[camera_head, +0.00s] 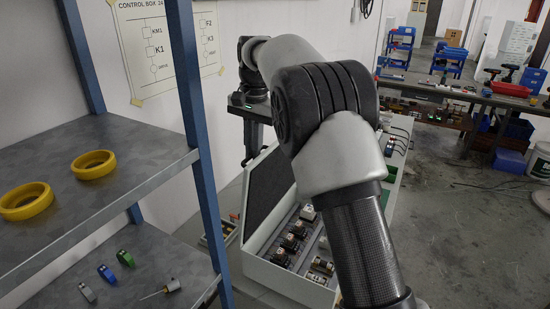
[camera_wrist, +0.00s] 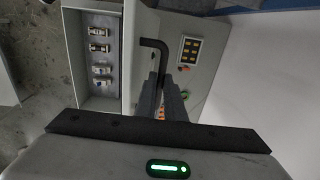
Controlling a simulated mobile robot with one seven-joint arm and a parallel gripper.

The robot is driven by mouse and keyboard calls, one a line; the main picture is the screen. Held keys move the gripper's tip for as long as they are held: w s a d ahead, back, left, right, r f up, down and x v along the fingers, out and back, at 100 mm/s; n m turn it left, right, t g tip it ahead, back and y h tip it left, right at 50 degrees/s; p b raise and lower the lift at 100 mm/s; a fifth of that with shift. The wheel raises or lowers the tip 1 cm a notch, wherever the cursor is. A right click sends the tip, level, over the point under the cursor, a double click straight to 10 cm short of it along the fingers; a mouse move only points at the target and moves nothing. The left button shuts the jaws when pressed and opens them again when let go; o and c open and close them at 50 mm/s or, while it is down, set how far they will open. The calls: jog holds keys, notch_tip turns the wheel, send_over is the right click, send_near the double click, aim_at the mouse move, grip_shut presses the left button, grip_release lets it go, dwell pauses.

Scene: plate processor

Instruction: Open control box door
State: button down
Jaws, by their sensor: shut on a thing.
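In the head view, my arm partly covers the box.
A blue-framed shelf (camera_head: 196,125) with yellow rings (camera_head: 95,164) and small parts stands close at left. A white wall with diagrams (camera_head: 165,40) is behind. A workbench (camera_head: 450,90) stands at back right.

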jog(key=shift+w+a+f, duration=0.3)
jog(key=shift+a, duration=0.35)
jog(key=shift+w+a+f, duration=0.25)
jog(key=shift+w+a, duration=0.05)
jog(key=shift+a, duration=0.35)
jog(key=shift+w+a+f, duration=0.3)
jog(key=shift+a, duration=0.35)
jog(key=c, duration=1.8)
grip_release()
jog(key=shift+w, duration=0.1)
jog(key=shift+c, duration=0.2)
jog(key=shift+d+r, duration=0.15)
jog(key=shift+r, duration=0.15)
jog(key=shift+w+r, duration=0.1)
notch_tip(320, 180, up, 7)
jog(key=shift+s+d, duration=0.2)
jog(key=shift+r, duration=0.1)
